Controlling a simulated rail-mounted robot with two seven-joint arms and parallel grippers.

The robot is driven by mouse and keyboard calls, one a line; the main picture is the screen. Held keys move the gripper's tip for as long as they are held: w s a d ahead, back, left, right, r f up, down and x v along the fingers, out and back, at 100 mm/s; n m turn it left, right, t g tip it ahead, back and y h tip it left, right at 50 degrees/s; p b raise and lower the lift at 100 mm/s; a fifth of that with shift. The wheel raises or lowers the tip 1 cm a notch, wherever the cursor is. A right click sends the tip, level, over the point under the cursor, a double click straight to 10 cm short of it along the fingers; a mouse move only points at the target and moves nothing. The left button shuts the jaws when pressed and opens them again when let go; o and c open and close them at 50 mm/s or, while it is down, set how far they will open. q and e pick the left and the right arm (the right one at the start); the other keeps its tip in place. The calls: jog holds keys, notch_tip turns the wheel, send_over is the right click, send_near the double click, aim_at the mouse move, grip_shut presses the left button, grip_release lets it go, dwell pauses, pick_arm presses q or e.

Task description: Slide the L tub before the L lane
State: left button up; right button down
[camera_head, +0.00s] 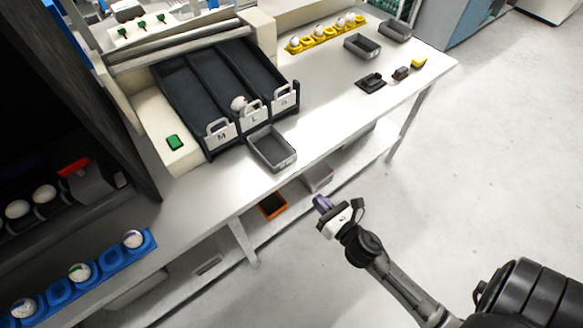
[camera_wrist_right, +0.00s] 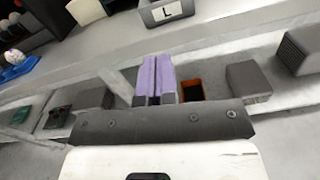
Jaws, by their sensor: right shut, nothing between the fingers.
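The L tub is a grey open tub (camera_head: 272,150) on the table in front of the L lane; its label reads L in the right wrist view (camera_wrist_right: 166,13). The L lane (camera_head: 216,76) is the middle dark lane of the sorter, with an egg (camera_head: 239,103) behind its L gate (camera_head: 254,117). My right gripper (camera_head: 322,204) is shut and empty, off the table's front edge and below right of the tub. Its purple fingers (camera_wrist_right: 155,80) are together in the right wrist view. The tub looks empty. My left gripper is not in view.
Two more grey tubs (camera_head: 362,46) (camera_head: 396,29) stand at the back right near a yellow egg tray (camera_head: 327,32). Small dark items (camera_head: 371,82) lie on the right of the table. An orange bin (camera_head: 272,206) sits on the lower shelf. A blue egg tray (camera_head: 92,270) is at the lower left.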

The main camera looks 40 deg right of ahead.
jog(key=n, duration=0.1)
send_near(284, 163)
jog(key=shift+n, duration=0.3)
jog(key=w, duration=0.6)
jog(key=shift+w+d, duration=0.15)
jog(key=shift+w, duration=0.2)
jog(key=shift+w+f, duration=0.1)
jog(key=shift+w, duration=0.35)
